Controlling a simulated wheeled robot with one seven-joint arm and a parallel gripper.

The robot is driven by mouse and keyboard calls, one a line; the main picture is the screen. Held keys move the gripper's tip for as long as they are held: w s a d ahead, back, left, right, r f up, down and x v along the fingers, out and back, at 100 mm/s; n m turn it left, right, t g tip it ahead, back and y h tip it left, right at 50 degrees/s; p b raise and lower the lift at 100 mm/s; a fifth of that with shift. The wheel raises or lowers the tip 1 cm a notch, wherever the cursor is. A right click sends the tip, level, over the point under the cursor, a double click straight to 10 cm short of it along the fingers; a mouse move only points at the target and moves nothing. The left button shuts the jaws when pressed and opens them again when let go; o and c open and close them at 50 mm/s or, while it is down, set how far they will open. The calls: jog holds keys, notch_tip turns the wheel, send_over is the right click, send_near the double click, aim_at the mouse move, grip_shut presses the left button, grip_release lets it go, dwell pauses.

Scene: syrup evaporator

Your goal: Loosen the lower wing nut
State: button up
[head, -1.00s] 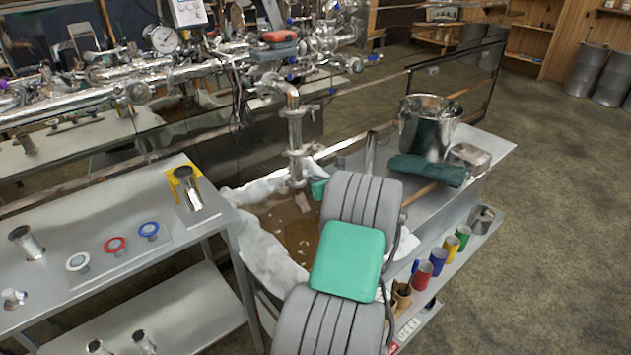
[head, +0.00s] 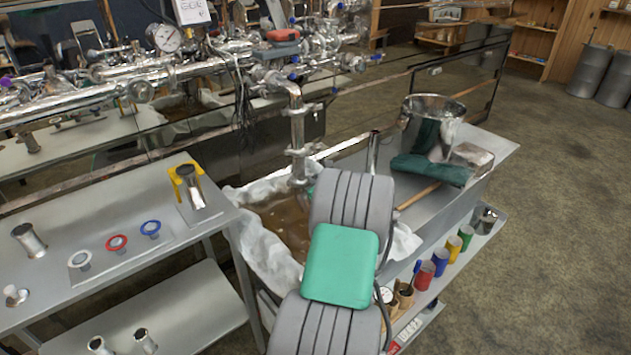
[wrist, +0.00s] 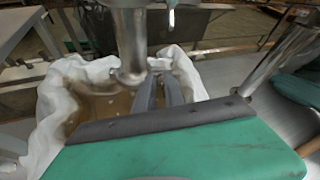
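A shiny vertical pipe (head: 297,130) hangs down from the steel pipework, with clamp joints at an upper and a lower level. The lower clamp (head: 299,152) has a small part sticking out to its right, which looks like the lower wing nut (head: 317,147). In the wrist view the pipe (wrist: 129,35) ends in a flange just left of my fingers. My gripper (wrist: 159,80) points toward the pipe, its two dark fingers a narrow gap apart, with nothing visible between them. In the head view my arm hides most of the gripper. I cannot make out the wing nut in the wrist view.
A basin with a white cloth liner (head: 262,255) and brown liquid lies below the pipe. A steel table (head: 110,215) stands left. A counter with a steel pail (head: 408,122) and green gloves (head: 430,169) is right. Colored cups (head: 440,262) line a lower shelf.

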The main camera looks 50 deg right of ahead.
jog(key=shift+s, duration=0.1)
jog(key=v, duration=0.7)
jog(key=shift+s+a, duration=0.2)
jog(key=shift+a, duration=0.05)
jog(key=shift+r, duration=0.15)
